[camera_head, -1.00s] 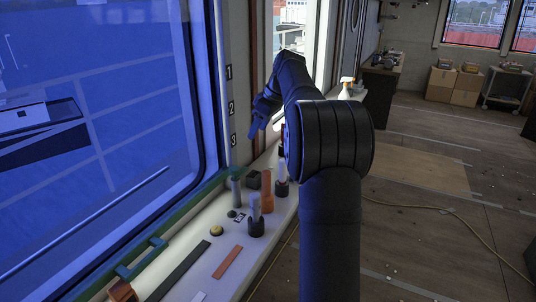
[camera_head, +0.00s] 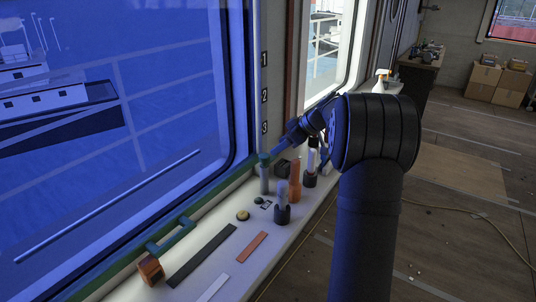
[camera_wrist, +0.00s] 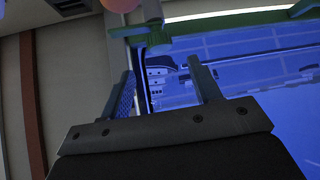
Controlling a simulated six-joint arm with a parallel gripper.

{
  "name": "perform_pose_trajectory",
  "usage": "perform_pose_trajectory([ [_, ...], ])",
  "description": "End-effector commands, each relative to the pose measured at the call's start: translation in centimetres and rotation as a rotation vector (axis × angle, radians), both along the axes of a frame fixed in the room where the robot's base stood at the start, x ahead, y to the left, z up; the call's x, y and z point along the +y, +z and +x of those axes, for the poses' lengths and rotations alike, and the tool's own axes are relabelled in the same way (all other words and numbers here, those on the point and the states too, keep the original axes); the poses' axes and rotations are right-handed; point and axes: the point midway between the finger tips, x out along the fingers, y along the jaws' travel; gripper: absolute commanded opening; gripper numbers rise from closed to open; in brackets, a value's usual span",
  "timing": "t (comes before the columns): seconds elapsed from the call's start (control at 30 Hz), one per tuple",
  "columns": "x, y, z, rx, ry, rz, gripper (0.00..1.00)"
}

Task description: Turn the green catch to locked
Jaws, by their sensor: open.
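A green piece that looks like the catch (camera_head: 264,158) sits at the far end of the green lower window frame, above a grey cylinder. I cannot tell its setting. In the wrist view a green part (camera_wrist: 152,28), apparently the same catch, is at the top, beyond the fingertips. My gripper (camera_head: 280,149) is close beside the catch in the head view, partly hidden by my arm. In the wrist view my gripper (camera_wrist: 163,68) has its two fingers spread, with nothing between them but the window behind.
The white sill (camera_head: 215,275) holds an orange bottle (camera_head: 295,182), dark-based holders (camera_head: 282,208), a yellow button (camera_head: 243,215) and flat strips. The window (camera_head: 120,110) is to the left.

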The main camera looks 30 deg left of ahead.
Motion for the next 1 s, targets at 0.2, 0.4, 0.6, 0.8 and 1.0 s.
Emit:
perform_pose_trajectory([
  [0.2,3.1,-3.1,-0.7,0.002,0.002,-0.001,0.57],
  [0.4,4.6,-4.6,-1.0,0.001,0.001,0.0,0.57],
  [0.6,4.9,-5.0,-1.0,0.001,0.001,0.0,0.57],
  [0.8,4.9,-5.0,-1.0,0.001,0.0,0.0,0.52],
  [1.0,4.9,-5.0,-1.0,0.001,0.0,0.0,0.12],
])
